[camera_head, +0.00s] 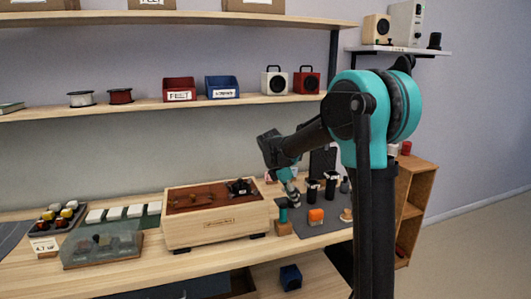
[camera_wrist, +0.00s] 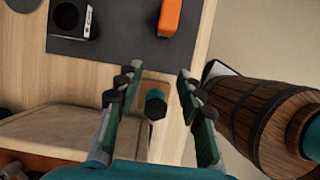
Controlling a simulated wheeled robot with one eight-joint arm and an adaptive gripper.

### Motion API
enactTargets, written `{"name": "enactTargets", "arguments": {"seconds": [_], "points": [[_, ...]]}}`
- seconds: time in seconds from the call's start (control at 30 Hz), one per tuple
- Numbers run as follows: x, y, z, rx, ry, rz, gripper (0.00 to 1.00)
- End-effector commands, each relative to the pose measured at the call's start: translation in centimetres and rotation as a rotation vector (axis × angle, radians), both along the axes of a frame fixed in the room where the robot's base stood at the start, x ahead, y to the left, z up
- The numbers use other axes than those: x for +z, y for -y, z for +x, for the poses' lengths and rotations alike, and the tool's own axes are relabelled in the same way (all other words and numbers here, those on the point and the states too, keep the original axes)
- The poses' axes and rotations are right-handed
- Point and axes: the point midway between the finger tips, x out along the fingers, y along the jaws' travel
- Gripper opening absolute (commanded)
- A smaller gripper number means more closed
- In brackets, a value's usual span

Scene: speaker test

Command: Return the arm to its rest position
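My arm is bent, reaching from the right of the head view down over the workbench. My gripper (camera_head: 291,191) points down just right of the wooden speaker box (camera_head: 215,222). In the wrist view my gripper (camera_wrist: 157,90) is open, its two teal fingers wide apart. A dark, six-sided top with a teal side (camera_wrist: 155,105) shows between the fingers, apart from both; I cannot tell its height. In the head view a small teal upright piece (camera_head: 283,214) stands below the gripper.
A dark mat (camera_head: 310,232) holds an orange block (camera_head: 316,216) and several small parts. A banded wooden barrel shape (camera_wrist: 262,115) is close on the right of the wrist view. A clear cover (camera_head: 102,246) lies left of the box. Shelves (camera_head: 190,102) run above the bench.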

Motion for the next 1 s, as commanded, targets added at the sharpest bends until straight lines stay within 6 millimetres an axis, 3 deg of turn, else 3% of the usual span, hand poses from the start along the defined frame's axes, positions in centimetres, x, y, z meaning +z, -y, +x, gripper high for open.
{"name": "enactTargets", "arguments": {"seconds": [0.37, 0.57, 0.77, 1.0], "points": [[-0.9, 2.3, -3.4, -0.208, 0.092, 0.085, 0.38], [-2.0, 4.1, -6.8, -0.409, 0.172, 0.167, 0.38], [-4.1, 6.4, -12.5, -0.741, 0.288, 0.303, 0.38], [-8.4, 8.5, -21.9, -1.303, 0.435, 0.53, 0.38]]}}
